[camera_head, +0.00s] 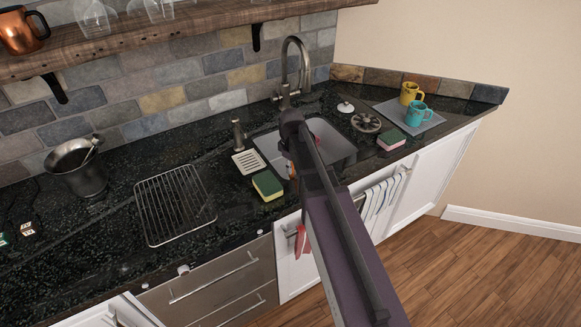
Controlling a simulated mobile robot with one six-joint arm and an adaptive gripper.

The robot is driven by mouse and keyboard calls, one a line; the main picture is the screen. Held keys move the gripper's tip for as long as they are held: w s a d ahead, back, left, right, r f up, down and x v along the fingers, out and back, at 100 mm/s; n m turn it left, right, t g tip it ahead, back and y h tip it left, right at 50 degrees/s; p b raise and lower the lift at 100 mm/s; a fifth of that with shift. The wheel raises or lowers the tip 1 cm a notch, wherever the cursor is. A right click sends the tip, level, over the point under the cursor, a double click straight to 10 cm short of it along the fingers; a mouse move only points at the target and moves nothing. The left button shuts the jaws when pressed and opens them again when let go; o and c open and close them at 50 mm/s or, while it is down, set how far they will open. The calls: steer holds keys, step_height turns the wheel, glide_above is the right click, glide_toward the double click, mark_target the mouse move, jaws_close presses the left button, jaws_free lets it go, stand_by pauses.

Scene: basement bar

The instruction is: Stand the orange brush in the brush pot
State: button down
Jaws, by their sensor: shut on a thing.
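My arm reaches from the bottom right up to the sink (334,139) and blocks the view of its left part. My gripper is hidden behind the arm, so its fingers and anything in them do not show. A small orange sliver (291,172) shows at the arm's left edge by the sink's front; I cannot tell whether it is the orange brush. No pot is clearly the brush pot. A dark metal bucket (76,182) with a thin-handled tool in it stands on the counter at the left.
A wire rack (174,204), a green-and-yellow sponge (267,186), a white soap dish (248,162) and a soap dispenser (238,134) are left of the sink. A tall faucet (304,62) rises behind it. A pink-and-green sponge (391,140) and two mugs (412,103) are at the right.

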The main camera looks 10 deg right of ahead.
steer(key=c, duration=0.5)
jaws_free()
stand_by(0.8)
steer(key=s+r+m+p, duration=0.1)
steer(key=r+p, duration=0.1)
steer(key=s+r+m+p, duration=0.1)
steer(key=s+r+p, duration=0.1)
steer(key=s+r+m+p, duration=0.1)
steer(key=s+r+p, duration=0.1)
steer(key=shift+s+d, duration=0.1)
steer(key=shift+d, duration=0.25)
steer(key=s+r+m+p, duration=0.2)
steer(key=s+r+p, duration=0.1)
steer(key=s+r+m+p, duration=0.2)
steer(key=s+r+p, duration=0.1)
steer(key=s, duration=0.1)
steer(key=s+r+m+p, duration=0.2)
steer(key=s+r+p, duration=0.1)
steer(key=shift+s+a+r+p, duration=0.25)
steer(key=shift+s+r+p, duration=0.15)
